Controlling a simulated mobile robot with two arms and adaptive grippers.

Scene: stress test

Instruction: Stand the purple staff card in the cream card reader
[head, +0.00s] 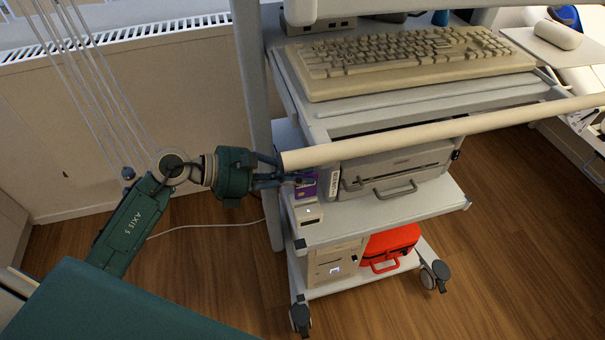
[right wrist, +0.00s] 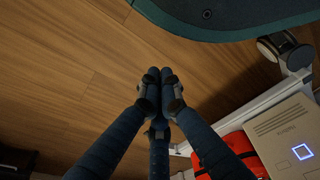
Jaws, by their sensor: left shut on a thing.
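The purple staff card (head: 307,188) is upright at the left end of the cart's middle shelf in the head view. My left gripper (head: 288,178) comes in from the left and is shut on it, with the fingers partly covering the card. The cream card reader (head: 309,215) stands on the shelf's front left corner, directly below the card in the picture. The card's lower edge appears close to the reader's top; I cannot tell whether it is in the slot. My right gripper (right wrist: 160,74) is shut, fingertips together with nothing visible between them, above the wooden floor.
A white barcode-labelled item (head: 333,182) stands just right of the card, beside a grey printer (head: 395,172). A cream rail (head: 440,132) crosses above. A keyboard (head: 400,62) lies on the upper shelf. A red case (head: 390,245) and a cream computer (head: 337,262) are below.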

